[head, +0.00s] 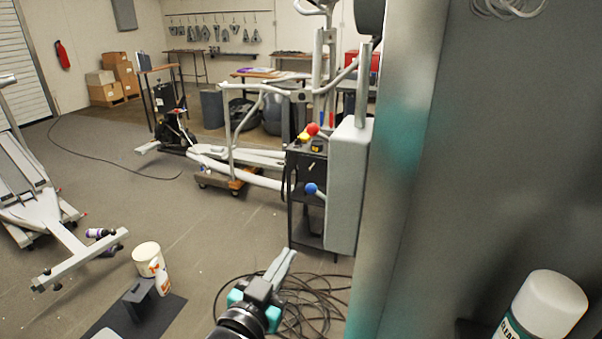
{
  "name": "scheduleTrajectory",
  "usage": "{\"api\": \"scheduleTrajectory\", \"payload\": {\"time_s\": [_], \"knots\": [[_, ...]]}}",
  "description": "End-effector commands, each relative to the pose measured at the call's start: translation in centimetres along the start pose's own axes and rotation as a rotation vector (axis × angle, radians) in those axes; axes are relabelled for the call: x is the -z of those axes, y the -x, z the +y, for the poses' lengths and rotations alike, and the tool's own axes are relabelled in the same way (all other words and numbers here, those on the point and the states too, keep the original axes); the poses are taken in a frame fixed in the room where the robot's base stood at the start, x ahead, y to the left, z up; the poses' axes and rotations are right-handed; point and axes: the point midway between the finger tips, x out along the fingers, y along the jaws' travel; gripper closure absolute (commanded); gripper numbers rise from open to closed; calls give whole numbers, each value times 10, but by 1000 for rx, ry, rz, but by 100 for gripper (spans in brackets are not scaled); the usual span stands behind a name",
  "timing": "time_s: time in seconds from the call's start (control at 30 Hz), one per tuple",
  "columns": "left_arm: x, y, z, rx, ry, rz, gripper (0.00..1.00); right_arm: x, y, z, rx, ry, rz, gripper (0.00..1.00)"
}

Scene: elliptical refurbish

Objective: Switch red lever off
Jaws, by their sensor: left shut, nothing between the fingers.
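A red knob (313,128), which seems to be the end of the red lever, sits at the top of a dark control unit beside a tall grey box (347,187). A blue knob (311,188) on a pale rod sits lower on the same unit. The red lever's shaft is too small to make out clearly. My left gripper (287,256) is at the bottom centre, below and apart from both knobs. Its fingers are shut and empty, pointing up and slightly right. My right gripper is not in view.
A large grey panel (500,150) fills the right side, with a white spray can (547,310) at the lower right. Coiled black cables (318,305) lie on the floor by my left gripper. A white bucket (147,258) stands left. The middle-left floor is mostly clear.

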Motion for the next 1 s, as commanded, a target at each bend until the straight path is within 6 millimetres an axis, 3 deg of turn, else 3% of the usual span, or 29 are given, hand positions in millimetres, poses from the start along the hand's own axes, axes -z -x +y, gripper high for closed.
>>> {"api": "scheduleTrajectory", "payload": {"time_s": [0.03,0.2,0.4,0.5,0.6,1.0], "knots": [[32,3,-1,-1,-5,54,100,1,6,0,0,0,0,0],[110,20,-2,-3,-17,200,100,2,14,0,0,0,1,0],[188,40,-1,-8,-36,403,100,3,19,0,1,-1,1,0],[214,48,0,-11,-43,490,100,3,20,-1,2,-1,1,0],[227,54,1,-13,-47,533,100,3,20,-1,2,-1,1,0],[227,52,1,-12,-47,536,100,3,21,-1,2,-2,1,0]]}}
